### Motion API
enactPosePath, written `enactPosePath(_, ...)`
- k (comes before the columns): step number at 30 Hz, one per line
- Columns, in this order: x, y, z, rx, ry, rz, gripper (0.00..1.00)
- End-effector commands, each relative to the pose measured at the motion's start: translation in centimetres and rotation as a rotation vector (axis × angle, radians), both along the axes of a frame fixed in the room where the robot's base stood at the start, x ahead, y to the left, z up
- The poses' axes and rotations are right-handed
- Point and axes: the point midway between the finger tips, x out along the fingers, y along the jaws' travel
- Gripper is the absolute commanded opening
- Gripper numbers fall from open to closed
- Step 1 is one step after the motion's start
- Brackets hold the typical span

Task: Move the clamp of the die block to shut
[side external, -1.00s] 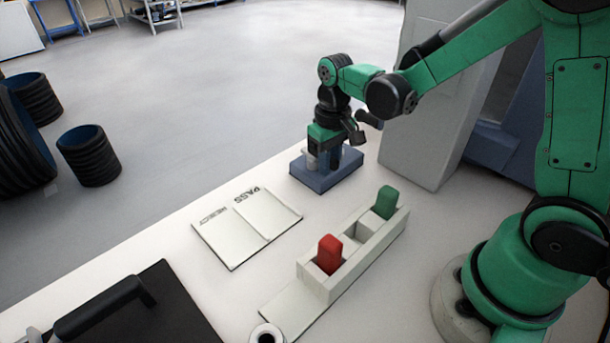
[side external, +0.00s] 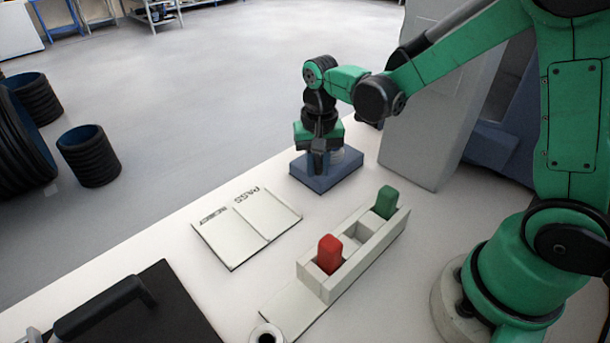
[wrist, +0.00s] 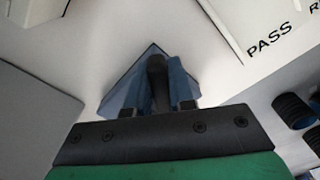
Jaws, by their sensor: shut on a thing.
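The die block (side external: 327,180) is a blue-grey block on the far part of the white bench, under my gripper. It also shows in the wrist view as a pointed blue shape (wrist: 117,94). My gripper (side external: 319,168) points down over it and is shut on the clamp. In the wrist view the clamp (wrist: 157,66) is a dark, rounded bar between the fingers of my gripper (wrist: 163,100). In the side view my gripper hides most of the clamp, so its exact angle cannot be told there.
A white plate marked PASS (side external: 247,228) lies in front of the block. A pale rack (side external: 335,277) holds a red piece (side external: 329,254) and a green piece (side external: 386,202). A grey box (side external: 428,110) stands close at right. A black-handled lid (side external: 130,312) is at front left.

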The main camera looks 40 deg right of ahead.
Motion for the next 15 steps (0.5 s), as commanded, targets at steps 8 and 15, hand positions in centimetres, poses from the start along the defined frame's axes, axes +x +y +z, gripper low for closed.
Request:
enactPosePath(8,0.7,0.7,0.0,0.002,-0.001,-0.192,0.00)
enactPosePath(15,1.0,1.0,0.0,0.002,-0.001,-0.314,0.00)
